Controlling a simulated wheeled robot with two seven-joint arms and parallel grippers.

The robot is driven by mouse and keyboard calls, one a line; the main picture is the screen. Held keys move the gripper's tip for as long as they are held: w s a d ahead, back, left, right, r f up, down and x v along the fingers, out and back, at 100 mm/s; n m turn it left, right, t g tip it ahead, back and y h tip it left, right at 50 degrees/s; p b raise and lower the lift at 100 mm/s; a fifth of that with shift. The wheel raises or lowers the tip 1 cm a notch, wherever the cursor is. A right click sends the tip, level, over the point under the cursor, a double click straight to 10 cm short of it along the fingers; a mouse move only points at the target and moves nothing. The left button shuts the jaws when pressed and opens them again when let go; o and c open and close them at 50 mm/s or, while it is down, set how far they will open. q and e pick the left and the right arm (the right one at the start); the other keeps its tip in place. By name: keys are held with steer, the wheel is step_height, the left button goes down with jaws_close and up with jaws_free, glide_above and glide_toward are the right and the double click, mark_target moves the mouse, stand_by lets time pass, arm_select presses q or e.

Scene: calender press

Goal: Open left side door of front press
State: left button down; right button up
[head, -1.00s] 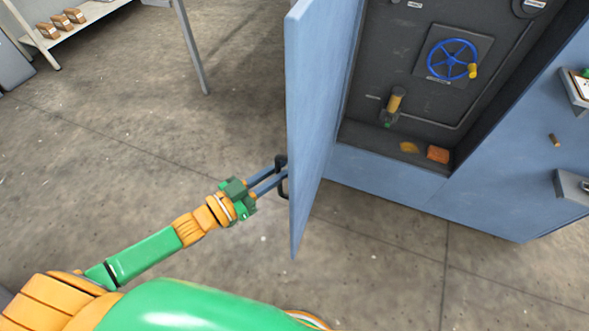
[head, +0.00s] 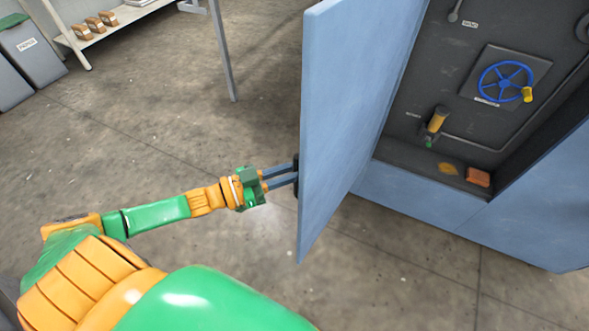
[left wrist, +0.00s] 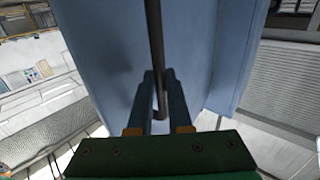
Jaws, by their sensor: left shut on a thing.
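The blue side door (head: 345,120) of the press stands swung open, seen at a slant in the head view. Behind it the blue press (head: 425,200) shows its dark interior. My left gripper (head: 296,172) is at the door's outer face, shut on the dark door handle (head: 297,190), most of which the fingers and the door's edge hide. In the left wrist view the handle (left wrist: 154,45) is a dark vertical bar running down between the two fingers (left wrist: 160,100), with the blue door face (left wrist: 110,50) behind it. My right gripper is in neither view.
Inside the press are a blue handwheel (head: 505,82), a yellow-handled lever (head: 437,120) and an orange block (head: 478,177). A shelf (head: 120,17) with small boxes and grey bins (head: 30,60) stand at the back left. The concrete floor left of the door is clear.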

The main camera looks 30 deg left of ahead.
arm_select(q)
steer(key=c, duration=1.1)
jaws_free()
steer(key=shift+r, duration=0.15)
steer(key=shift+o, duration=1.3)
steer(key=shift+w+d, duration=0.1)
steer(key=shift+w, duration=0.05)
steer(key=v, duration=0.7)
steer(key=shift+p, duration=0.4)
